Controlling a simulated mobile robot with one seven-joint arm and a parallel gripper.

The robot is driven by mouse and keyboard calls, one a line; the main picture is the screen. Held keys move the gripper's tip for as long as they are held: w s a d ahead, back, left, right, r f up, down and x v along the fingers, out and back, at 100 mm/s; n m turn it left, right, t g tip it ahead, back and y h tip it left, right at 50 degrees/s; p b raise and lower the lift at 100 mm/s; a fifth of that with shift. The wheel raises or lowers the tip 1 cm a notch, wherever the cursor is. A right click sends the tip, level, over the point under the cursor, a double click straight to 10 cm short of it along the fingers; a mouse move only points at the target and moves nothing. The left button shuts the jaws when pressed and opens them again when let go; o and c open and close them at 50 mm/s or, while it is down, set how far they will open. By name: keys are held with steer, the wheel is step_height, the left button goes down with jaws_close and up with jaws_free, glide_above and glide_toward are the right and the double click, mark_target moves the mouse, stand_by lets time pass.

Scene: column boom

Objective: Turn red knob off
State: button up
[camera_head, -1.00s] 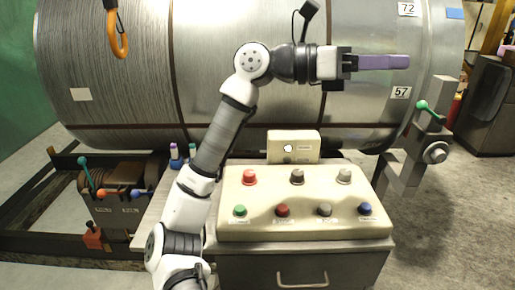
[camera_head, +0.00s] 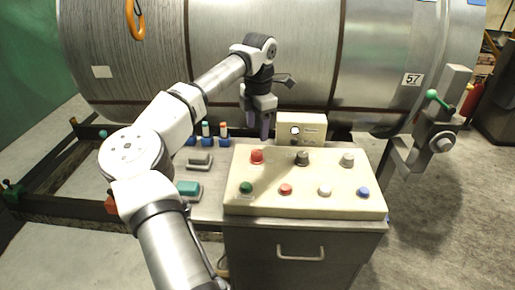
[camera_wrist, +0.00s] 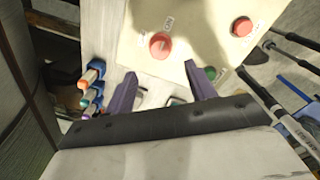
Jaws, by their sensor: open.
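The cream control panel (camera_head: 300,208) stands on a grey cabinet. The red knob (camera_head: 257,156) is at the left end of its back row. In the wrist view the red knob (camera_wrist: 160,44) is just beyond the fingertips, roughly centred between them and not gripped. My gripper (camera_head: 257,132) points down behind the panel's back left corner, above and apart from the knob. Its two purple fingers (camera_wrist: 160,70) are spread with nothing between them. A smaller red button (camera_head: 286,189) sits in the front row, and also shows in the wrist view (camera_wrist: 242,27).
A dark knob (camera_head: 302,158) and a grey knob (camera_head: 347,160) share the back row. Green (camera_head: 246,188), white and blue buttons line the front. A cream box (camera_head: 301,128) stands close right of my gripper. Small bottles (camera_head: 207,134) stand left. The large metal drum is behind.

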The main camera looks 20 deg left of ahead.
mark_target(257, 152)
step_height(257, 152, down, 9)
steer(key=shift+w+p, duration=0.15)
steer(key=shift+p, duration=0.75)
steer(key=c, duration=1)
steer(key=shift+o, duration=0.2)
